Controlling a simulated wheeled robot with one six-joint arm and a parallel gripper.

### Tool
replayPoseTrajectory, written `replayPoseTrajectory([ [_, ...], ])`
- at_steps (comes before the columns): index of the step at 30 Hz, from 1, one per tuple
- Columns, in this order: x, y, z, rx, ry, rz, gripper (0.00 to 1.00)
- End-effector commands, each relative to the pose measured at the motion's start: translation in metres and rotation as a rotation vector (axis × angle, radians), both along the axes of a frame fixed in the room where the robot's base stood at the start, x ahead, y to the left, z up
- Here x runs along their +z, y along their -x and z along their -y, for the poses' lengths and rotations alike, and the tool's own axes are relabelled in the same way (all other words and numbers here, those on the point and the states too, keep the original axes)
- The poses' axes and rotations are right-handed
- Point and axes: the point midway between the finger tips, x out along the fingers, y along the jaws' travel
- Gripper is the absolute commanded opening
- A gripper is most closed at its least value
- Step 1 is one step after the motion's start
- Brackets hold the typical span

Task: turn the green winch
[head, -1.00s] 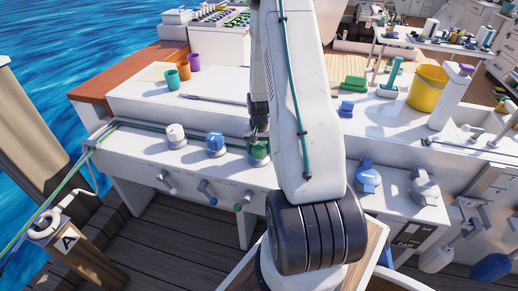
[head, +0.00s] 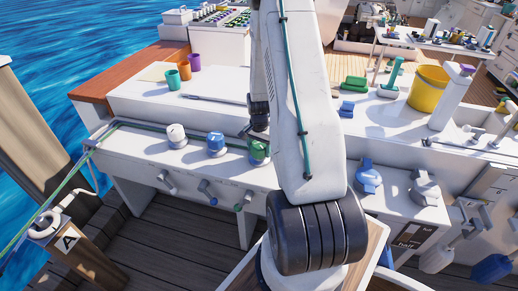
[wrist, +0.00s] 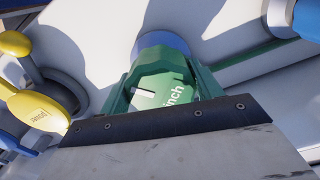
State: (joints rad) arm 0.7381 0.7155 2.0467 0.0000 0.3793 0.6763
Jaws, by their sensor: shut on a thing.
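The green winch (head: 258,153) stands on the white ledge, partly hidden behind my arm in the head view. In the wrist view the green winch (wrist: 165,80) fills the middle, with white lettering ending in "inch" and a white mark on its top. My gripper (head: 258,134) is at the top of the winch, and its wrist body covers the lower part of the wrist view. It is shut on the winch; its fingertips are hard to make out in either view.
A blue winch (head: 215,144) and a white winch (head: 176,135) stand to the left on the same ledge. A green rope (head: 140,127) runs along it. Yellow knobs (wrist: 38,110) show at the left of the wrist view. Cups and a yellow bucket (head: 428,87) stand behind.

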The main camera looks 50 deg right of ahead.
Motion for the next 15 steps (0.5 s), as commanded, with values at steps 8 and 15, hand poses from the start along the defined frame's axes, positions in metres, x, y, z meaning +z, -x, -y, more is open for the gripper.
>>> replayPoseTrajectory([
  [8, 0.0001, 0.0004, -0.0002, -0.002, -0.001, -0.001, 0.41],
  [15, 0.0001, 0.0002, -0.0003, -0.001, -0.001, 0.000, 0.86],
])
